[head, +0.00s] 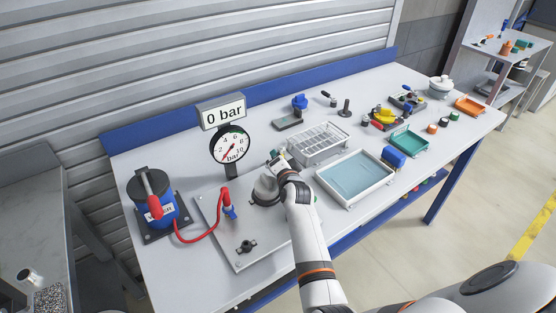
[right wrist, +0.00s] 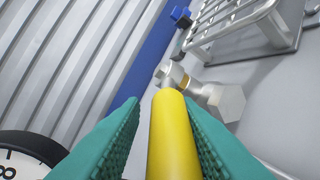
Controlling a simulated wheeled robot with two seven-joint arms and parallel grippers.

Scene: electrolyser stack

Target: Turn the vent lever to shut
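The vent lever is a yellow rounded bar (right wrist: 172,135) in the right wrist view, running to a metal valve fitting (right wrist: 200,88) with a hex nut. My right gripper (right wrist: 163,115) has teal ridged fingers on both sides of the lever. A gap shows between the left finger and the lever; the right finger lies close to it, and I cannot tell if it touches. In the head view my right gripper (head: 277,164) is right of the gauge, where wrist and hand mostly hide the lever. My left gripper is not in view.
A wire rack (head: 318,143) is close on the right, with a water tray (head: 356,178) in front. A blue pump with red hose (head: 152,200) stands left on the bench.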

